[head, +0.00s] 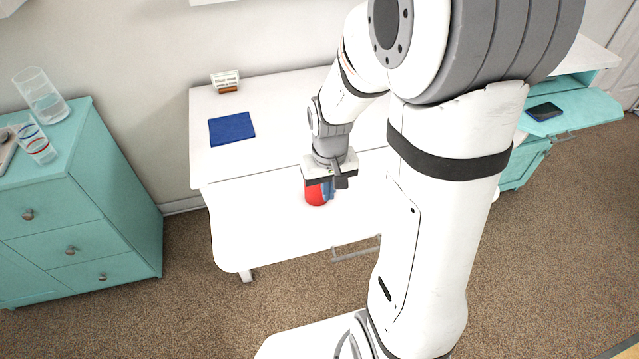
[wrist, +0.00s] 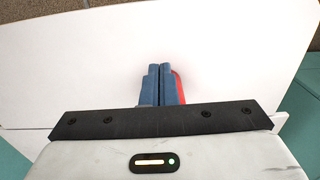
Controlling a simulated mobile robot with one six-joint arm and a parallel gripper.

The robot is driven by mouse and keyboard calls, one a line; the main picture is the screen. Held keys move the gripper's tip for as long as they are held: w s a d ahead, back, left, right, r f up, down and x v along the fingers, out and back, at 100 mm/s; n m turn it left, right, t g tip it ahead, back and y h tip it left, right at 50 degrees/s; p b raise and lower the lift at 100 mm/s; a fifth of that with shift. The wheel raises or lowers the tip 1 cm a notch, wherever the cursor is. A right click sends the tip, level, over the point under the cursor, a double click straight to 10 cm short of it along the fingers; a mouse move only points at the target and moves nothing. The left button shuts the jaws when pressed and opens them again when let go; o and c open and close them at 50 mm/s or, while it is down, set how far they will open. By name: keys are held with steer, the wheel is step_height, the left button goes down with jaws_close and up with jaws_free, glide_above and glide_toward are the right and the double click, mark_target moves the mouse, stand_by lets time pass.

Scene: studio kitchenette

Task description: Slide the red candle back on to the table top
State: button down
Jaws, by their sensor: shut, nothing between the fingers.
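The red candle (head: 315,195) shows in the head view just below my gripper, at the front of the white table (head: 285,100). Its upper part is hidden by my gripper, and I cannot tell how much of it rests on the top. My gripper (head: 329,192) points down, its blue fingers shut together and empty, close beside the candle's right side. In the wrist view the shut fingers (wrist: 160,85) stand over a white surface. A thin red strip of the candle (wrist: 180,86) shows along their right side; whether they touch is unclear.
A blue cloth (head: 231,129) and a small sign (head: 225,81) lie further back on the table. A teal cabinet (head: 85,210) with glasses (head: 40,94) stands at the left. A dark phone (head: 544,111) lies on a teal surface at the right. Much of the white top is clear.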

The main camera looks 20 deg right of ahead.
mark_target(313, 195)
step_height(313, 195, down, 9)
steer(key=shift+r+b, duration=0.1)
steer(key=shift+b, duration=0.3)
steer(key=w, duration=0.2)
steer(key=shift+w+r+p, duration=0.1)
steer(key=shift+w+p, duration=0.2)
steer(key=shift+w, duration=0.7)
